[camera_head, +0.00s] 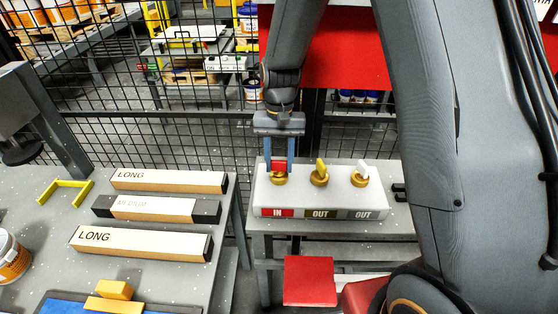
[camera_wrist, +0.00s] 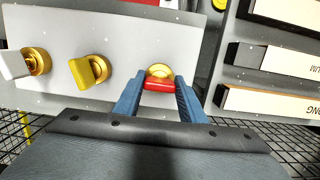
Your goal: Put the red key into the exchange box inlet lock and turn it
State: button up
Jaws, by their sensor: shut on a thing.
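The exchange box (camera_head: 315,198) is a light grey block on a small grey table, with three brass locks on top and front labels IN, OUT, OUT. My gripper (camera_head: 279,165) points down over the IN lock (camera_head: 279,180) at the left and is shut on the red key (camera_head: 279,166). In the wrist view the red key (camera_wrist: 159,85) sits between the blue fingers, right at the brass inlet lock (camera_wrist: 159,71). The key's shaft is hidden, so I cannot tell how deep it sits. A yellow key (camera_head: 320,166) and a white key (camera_head: 363,168) stand in the two OUT locks.
A grey table (camera_head: 150,272) at the left holds several long cartons, one being a LONG box (camera_head: 168,181), and a yellow bracket (camera_head: 66,190). A black mesh fence (camera_head: 170,140) runs behind. A red block (camera_head: 309,281) lies below the exchange box.

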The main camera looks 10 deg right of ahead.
jog(key=shift+f, duration=0.25)
jog(key=o, duration=1.3)
jog(key=shift+o, duration=0.2)
notch_tip(320, 180, up, 8)
jog(key=w+b, duration=0.1)
jog(key=b, duration=0.1)
jog(key=shift+d+f, duration=0.1)
